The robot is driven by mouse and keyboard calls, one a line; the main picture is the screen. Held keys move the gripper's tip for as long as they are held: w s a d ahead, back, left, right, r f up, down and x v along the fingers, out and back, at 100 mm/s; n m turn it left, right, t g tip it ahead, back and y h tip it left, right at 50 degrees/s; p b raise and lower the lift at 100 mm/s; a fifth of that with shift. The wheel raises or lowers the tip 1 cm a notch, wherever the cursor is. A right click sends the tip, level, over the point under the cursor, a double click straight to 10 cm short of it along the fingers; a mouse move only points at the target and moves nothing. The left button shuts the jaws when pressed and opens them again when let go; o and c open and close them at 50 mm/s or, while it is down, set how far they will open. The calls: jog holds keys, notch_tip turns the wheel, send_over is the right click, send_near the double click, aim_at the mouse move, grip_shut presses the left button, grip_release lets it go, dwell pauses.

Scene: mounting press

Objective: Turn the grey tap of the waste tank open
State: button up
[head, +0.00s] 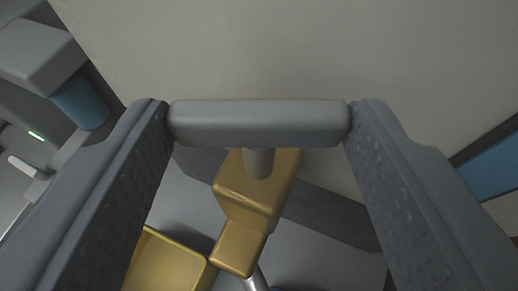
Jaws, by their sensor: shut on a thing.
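The grey tap (258,122) is a rounded grey bar on a short stem (258,163) that joins a brass-coloured valve body (270,185). The bar lies crosswise in the picture, left to right. My gripper (258,118) has one dark, dimpled finger at each end of the bar, and it is shut on the tap. Both fingertips touch the bar's ends. The brass spout (240,248) points toward the bottom of the picture. The waste tank itself cannot be clearly told from the pale surfaces around.
A grey machine part with a blue cylinder (82,100) stands at the upper left, near a green light (36,136). A pale panel (300,50) fills the top, and a blue strip (495,165) is at right.

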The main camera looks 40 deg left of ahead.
jog(key=shift+w+d+f+n+g+y+b, duration=0.1)
jog(key=shift+d+n+g+y+b, duration=0.05)
jog(key=shift+n+g+y+b, duration=0.95)
jog(key=shift+n+y+b, duration=0.1)
jog(key=shift+n, duration=0.2)
jog(key=o, duration=1)
jog(key=shift+w, duration=0.1)
jog(key=shift+r, duration=0.25)
